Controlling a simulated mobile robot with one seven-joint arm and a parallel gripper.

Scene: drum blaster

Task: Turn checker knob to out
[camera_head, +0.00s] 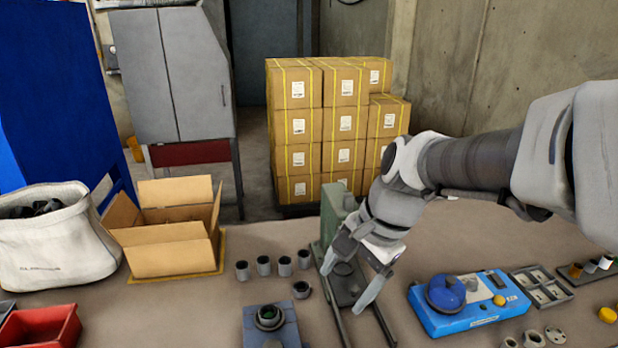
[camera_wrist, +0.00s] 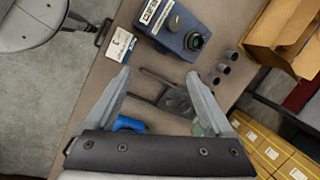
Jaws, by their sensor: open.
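A grey-blue box (camera_head: 270,328) stands at the front middle of the table in the head view, with a dark round fitting on top. In the wrist view the same box (camera_wrist: 163,36) shows a display panel, a small blue knob (camera_wrist: 174,22) and a dark round socket (camera_wrist: 194,40) with a green centre. I take this box to be the checker, but cannot read its knob markings. My gripper (camera_head: 344,286) is open and empty, right of the box and above the dark rails of a green press (camera_head: 335,210). My gripper (camera_wrist: 158,74) touches nothing that I can see.
A blue device (camera_head: 470,305) with a blue dome lies to the right. Several dark cylinders (camera_head: 264,265) stand behind the box. An open carton (camera_head: 168,250), a white bag (camera_head: 55,250) and a red bin (camera_head: 40,328) are at left. A white card (camera_wrist: 120,44) lies beside the box.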

